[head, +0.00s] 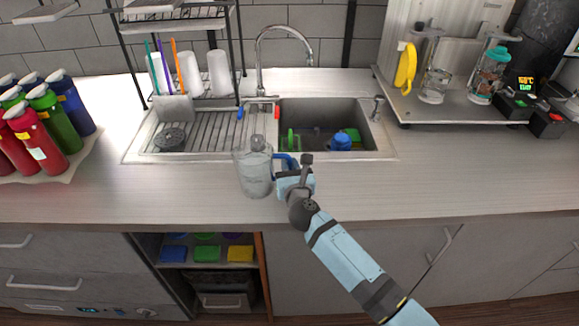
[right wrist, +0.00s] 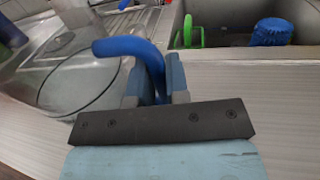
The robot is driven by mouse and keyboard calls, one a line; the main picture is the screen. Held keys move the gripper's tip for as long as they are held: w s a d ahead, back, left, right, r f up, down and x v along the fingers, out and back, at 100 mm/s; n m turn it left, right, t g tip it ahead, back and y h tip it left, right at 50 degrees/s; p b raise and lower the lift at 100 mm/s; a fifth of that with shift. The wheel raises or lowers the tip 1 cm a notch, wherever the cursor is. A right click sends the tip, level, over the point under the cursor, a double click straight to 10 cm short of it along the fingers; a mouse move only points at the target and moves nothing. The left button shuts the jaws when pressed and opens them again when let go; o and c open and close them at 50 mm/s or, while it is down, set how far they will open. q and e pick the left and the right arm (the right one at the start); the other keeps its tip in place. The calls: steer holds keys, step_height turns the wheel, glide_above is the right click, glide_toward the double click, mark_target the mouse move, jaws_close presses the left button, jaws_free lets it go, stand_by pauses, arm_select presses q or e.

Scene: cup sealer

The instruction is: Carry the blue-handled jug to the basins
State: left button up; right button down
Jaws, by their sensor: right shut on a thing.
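The clear jug (head: 254,172) with a blue handle (head: 288,160) is upright at the front edge of the sink, over the counter. I cannot tell whether it touches the counter. My right gripper (head: 292,172) is shut on the blue handle, to the right of the jug body. In the right wrist view the fingers (right wrist: 155,85) close around the handle (right wrist: 130,48), and the clear jug body (right wrist: 80,85) is at the left. The sink basin (head: 375,135) lies behind and to the right of the jug, with a ribbed drainboard (head: 210,148) to the left. My left gripper is not in view.
The basin holds a blue item (head: 340,142) and a green item (head: 293,141). The faucet (head: 262,60) arches behind it. Red, green and blue bottles (head: 40,145) stand at the left. A raised tray (head: 405,113) with jars is at the right. The front-right counter (head: 480,175) is clear.

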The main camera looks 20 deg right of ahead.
steer(key=c, duration=1.2)
jaws_free()
steer(key=shift+f, duration=0.1)
steer(key=shift+o, duration=0.5)
